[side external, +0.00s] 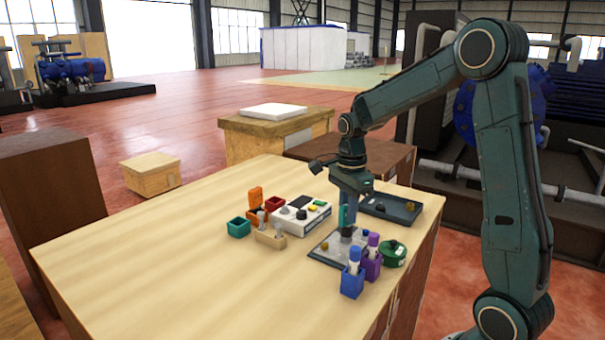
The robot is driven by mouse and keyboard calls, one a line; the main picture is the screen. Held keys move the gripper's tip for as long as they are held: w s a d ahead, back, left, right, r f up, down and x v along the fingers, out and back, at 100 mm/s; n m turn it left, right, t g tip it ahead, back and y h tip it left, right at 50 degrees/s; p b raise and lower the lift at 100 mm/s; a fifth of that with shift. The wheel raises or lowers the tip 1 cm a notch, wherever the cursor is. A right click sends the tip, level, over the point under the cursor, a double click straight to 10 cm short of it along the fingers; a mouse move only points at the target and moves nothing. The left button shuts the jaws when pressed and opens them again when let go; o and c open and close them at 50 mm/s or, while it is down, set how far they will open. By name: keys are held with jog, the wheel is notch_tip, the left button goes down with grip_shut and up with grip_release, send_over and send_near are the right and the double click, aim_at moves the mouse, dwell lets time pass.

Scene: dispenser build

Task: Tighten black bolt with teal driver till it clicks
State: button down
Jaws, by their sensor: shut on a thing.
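My gripper (347,205) points straight down over the grey work plate (326,250) on the wooden table. It is shut on the teal driver (342,216), which stands upright between the fingers. The driver's lower end is above or on the plate; I cannot tell whether it touches a bolt. The black bolt is not clearly visible; the gripper and driver cover that part of the plate. A small yellowish part (325,246) shows on the plate left of the driver.
Blue (352,282) and purple (372,265) holders with upright tubes stand close in front of the plate. A round green container (393,254) is at right, a dark tray (390,208) behind. A white control box (301,214) and small bins stand left. The table's left half is clear.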

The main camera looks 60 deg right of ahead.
jog(key=n, duration=0.6)
jog(key=shift+n, duration=0.4)
dwell(0.4)
jog(key=m, duration=0.4)
jog(key=shift+m, duration=1.8)
